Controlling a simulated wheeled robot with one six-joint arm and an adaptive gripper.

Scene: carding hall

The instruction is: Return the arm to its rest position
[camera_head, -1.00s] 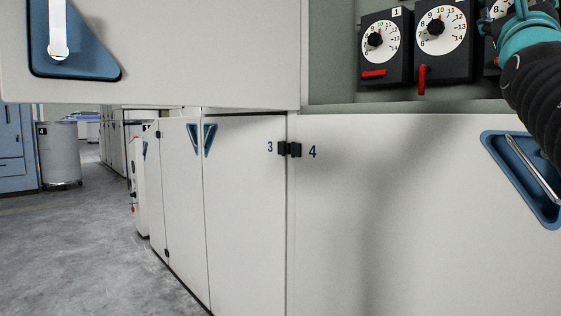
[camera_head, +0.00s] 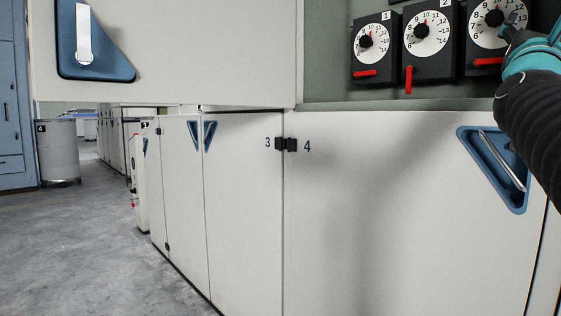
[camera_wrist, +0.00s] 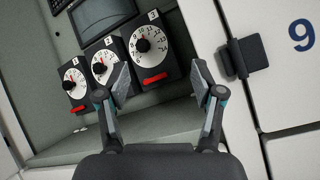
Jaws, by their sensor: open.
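My gripper (camera_wrist: 161,84) is open in the wrist view, its two fingers apart with nothing held between them. The third dial box (camera_wrist: 150,45) and its red lever (camera_wrist: 155,78) show behind and between the fingers. In the head view my gripper (camera_head: 514,34) is at the upper right, in front of the third dial box (camera_head: 492,40), partly covering its right side. I cannot tell from the head view how far it is from the box. My arm comes in from the right edge.
Dial boxes 1 (camera_head: 368,44) and 2 (camera_head: 429,38) sit left of the third in the recess; lever 1 (camera_head: 365,73) is level, lever 2 (camera_head: 408,80) hangs down. White cabinet doors (camera_head: 400,230) fill the front. Open floor (camera_head: 90,250) lies left, with a grey drum (camera_head: 58,152).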

